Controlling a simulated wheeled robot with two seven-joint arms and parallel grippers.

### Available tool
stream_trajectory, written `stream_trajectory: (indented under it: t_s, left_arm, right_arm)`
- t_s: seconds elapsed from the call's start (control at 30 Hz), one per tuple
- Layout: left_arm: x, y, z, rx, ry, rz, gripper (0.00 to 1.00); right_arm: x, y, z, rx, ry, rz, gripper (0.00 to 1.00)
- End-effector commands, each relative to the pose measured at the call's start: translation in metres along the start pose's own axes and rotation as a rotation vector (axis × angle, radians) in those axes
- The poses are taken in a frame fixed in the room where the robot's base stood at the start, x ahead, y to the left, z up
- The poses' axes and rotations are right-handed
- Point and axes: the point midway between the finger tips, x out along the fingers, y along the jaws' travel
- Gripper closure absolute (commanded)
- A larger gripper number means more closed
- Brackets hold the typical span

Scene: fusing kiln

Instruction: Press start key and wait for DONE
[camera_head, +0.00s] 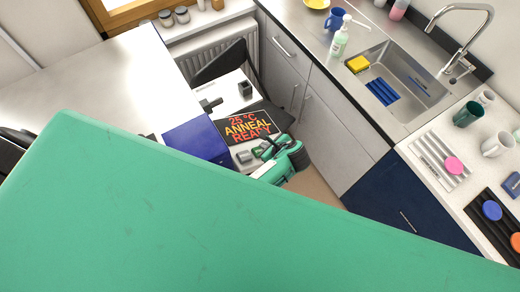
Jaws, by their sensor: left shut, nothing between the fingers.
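The kiln's dark display (248,127) reads "25 °C ANNEAL READY" in orange and red letters. It sits on a light panel in the middle of the camera_head view. A small grey key (243,157) shows just below the display; I cannot read a label on it. My left gripper (262,151) is shut and empty, just right of this key and below the display. I cannot tell whether its fingertips touch a key. Other keys may be hidden behind the gripper. My right gripper is not in view.
A blue box-like part (197,141) stands left of the display. A sink (420,92) with a yellow sponge (358,64) is at the upper right. A white counter at the right bears cups and coloured discs. The lower part of the view is blocked from close up.

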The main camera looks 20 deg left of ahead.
Motion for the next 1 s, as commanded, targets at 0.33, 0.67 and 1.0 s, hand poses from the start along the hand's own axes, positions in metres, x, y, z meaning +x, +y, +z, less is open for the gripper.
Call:
stream_trajectory:
  t_s: [0.33, 0.67, 1.0]
  left_arm:
    - [0.0052, 0.0043, -0.0033, 0.002, 0.000, 0.001, 1.00]
    - [0.0060, 0.0045, -0.0043, 0.000, 0.000, 0.000, 1.00]
    - [0.0082, 0.0061, -0.0059, 0.000, 0.000, 0.000, 1.00]
  right_arm:
    - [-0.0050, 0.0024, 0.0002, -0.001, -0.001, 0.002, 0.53]
    - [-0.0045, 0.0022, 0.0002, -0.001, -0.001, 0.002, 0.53]
    - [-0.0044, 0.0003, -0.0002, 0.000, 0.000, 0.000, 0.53]
